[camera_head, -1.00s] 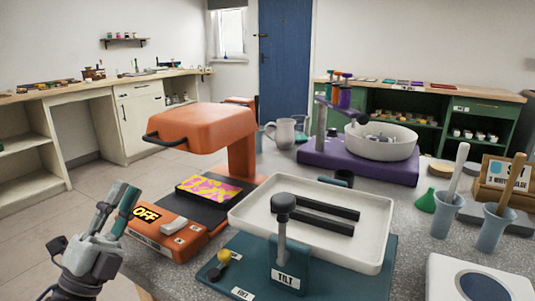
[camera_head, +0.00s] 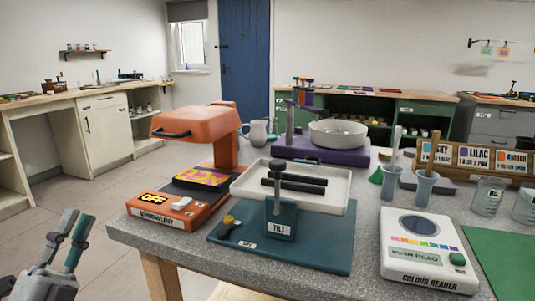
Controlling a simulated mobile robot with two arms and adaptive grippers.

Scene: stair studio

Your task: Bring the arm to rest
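My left gripper (camera_head: 77,218) is at the lower left of the head view, off the left front corner of the grey worktop (camera_head: 160,238). Its two fingers point up, with a gap between them and nothing held. It is apart from the orange warming lamp (camera_head: 195,125), which stands to its right on the worktop. My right gripper is not in view.
A teal tilt stand (camera_head: 325,252) with a white tray (camera_head: 338,202) stands mid-worktop. A colour reader (camera_head: 425,270) and mortars with pestles (camera_head: 425,188) are to the right. A purple-based mixer (camera_head: 350,157) is behind. The floor (camera_head: 110,190) left of the worktop is clear.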

